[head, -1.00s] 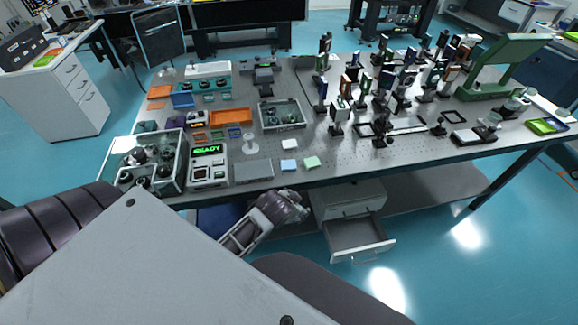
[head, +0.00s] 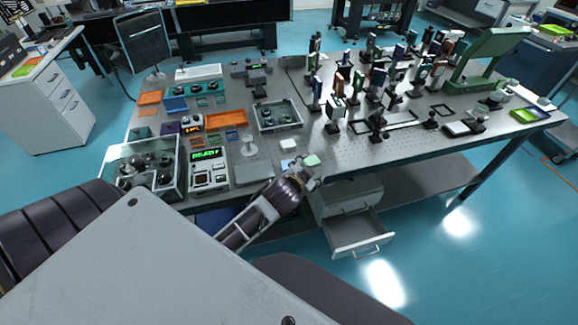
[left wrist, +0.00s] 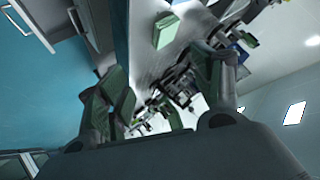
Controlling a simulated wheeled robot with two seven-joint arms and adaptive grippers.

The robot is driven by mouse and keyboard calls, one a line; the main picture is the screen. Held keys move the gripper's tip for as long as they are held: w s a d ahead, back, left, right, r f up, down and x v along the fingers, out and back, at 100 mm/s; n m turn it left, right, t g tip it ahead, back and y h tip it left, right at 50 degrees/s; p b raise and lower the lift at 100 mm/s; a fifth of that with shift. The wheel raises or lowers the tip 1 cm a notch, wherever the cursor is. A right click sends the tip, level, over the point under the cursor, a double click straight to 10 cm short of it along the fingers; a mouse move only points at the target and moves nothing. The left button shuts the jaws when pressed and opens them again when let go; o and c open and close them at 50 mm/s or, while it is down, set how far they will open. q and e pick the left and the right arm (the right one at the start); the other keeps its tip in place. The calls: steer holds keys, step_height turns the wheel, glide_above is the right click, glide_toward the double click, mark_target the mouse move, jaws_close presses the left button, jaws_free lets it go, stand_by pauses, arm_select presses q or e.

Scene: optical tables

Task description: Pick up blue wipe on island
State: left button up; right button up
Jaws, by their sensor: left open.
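The island is the long grey perforated table (head: 350,155). Near its front edge lie a white wipe (head: 289,144) and a pale green wipe (head: 312,160). The left gripper is open at the front edge. In the left wrist view its fingers (left wrist: 165,88) are spread with nothing seen between them, and the green wipe (left wrist: 166,32) shows beyond. My right gripper is not in view.
An open drawer (head: 358,236) juts out below the table edge. Left of the wipes are a flat grey plate (head: 254,173), a device with a green display (head: 208,172) and a glass-sided box (head: 140,170). Many optics mounts (head: 378,122) stand to the right.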

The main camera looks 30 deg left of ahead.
arm_select(q)
steer(key=w+d+r+m+t+h, duration=0.3)
steer(key=w+d+r+m+t, duration=0.15)
steer(key=r, duration=0.45)
steer(key=w+d+r+m+t+h, duration=0.35)
steer(key=r+m, duration=0.25)
steer(key=r, duration=0.3)
steer(key=s+d+r+m+g+h, duration=0.1)
steer(key=s+d+m+g+h, duration=0.1)
steer(key=d+m+g+h, duration=0.6)
steer(key=s+d+r+m+g+h, duration=0.1)
steer(key=d+r+m+g+h, duration=0.25)
steer(key=m, duration=0.95)
steer(key=s+a+f+m+g+y, duration=0.1)
steer(key=a+f+m+g+y, duration=0.25)
steer(key=f, duration=0.35)
steer(key=a+f+m+g+y, duration=0.3)
steer(key=a+f+m+y, duration=0.15)
steer(key=f, duration=0.25)
steer(key=w+a+g+y, duration=0.1)
steer(key=a+y, duration=0.7)
steer(key=a, duration=1.4)
steer(key=shift+f+m+g+y, duration=0.3)
steer(key=shift+f+m, duration=0.05)
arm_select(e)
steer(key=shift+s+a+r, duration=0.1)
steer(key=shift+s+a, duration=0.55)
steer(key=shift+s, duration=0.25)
